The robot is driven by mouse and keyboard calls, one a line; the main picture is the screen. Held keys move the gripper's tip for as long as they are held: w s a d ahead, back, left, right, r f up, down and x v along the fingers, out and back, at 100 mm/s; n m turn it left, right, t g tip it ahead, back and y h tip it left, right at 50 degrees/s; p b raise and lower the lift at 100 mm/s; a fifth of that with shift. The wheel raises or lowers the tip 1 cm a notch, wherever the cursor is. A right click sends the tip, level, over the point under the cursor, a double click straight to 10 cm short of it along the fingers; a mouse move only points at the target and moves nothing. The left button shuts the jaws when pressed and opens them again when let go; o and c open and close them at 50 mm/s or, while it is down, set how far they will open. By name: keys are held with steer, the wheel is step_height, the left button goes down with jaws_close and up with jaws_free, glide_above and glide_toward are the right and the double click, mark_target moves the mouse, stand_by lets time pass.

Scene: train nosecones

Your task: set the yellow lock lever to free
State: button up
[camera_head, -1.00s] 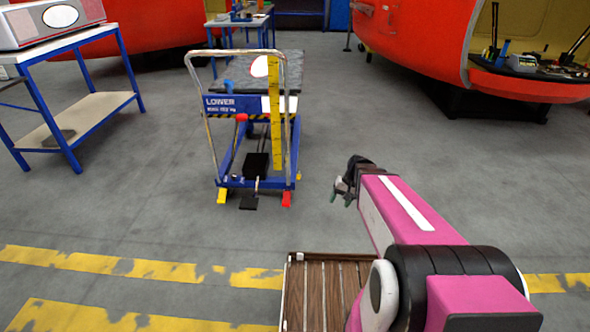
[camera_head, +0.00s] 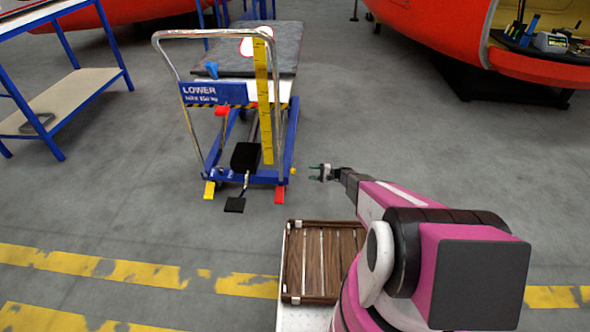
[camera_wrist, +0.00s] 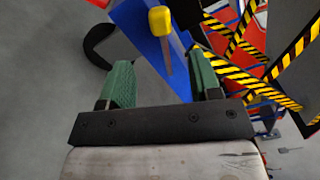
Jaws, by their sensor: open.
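The yellow-ended lever (camera_wrist: 160,22) shows in the wrist view against a blue frame beam, ahead of and between my fingers. In the head view a small yellow tip (camera_head: 293,170) sticks out at the lower right of the blue lift cart (camera_head: 228,176). My gripper (camera_head: 316,172) is just right of that tip, with a small gap. In the wrist view my gripper (camera_wrist: 163,78) has its green fingers spread and nothing between them. Yellow (camera_head: 209,190) and red (camera_head: 281,194) pedals sit at the cart's front corners.
A chrome handle (camera_head: 165,90) rises at the cart's near end. A black foot pedal (camera_head: 235,205) lies low in front. A wooden slatted tray (camera_head: 322,262) sits near my base. A blue-legged bench (camera_head: 75,95) stands left. Grey floor around the cart is clear.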

mark_target(294, 171)
steer(key=a, duration=1)
steer(key=shift+w+a, duration=0.1)
jaws_close()
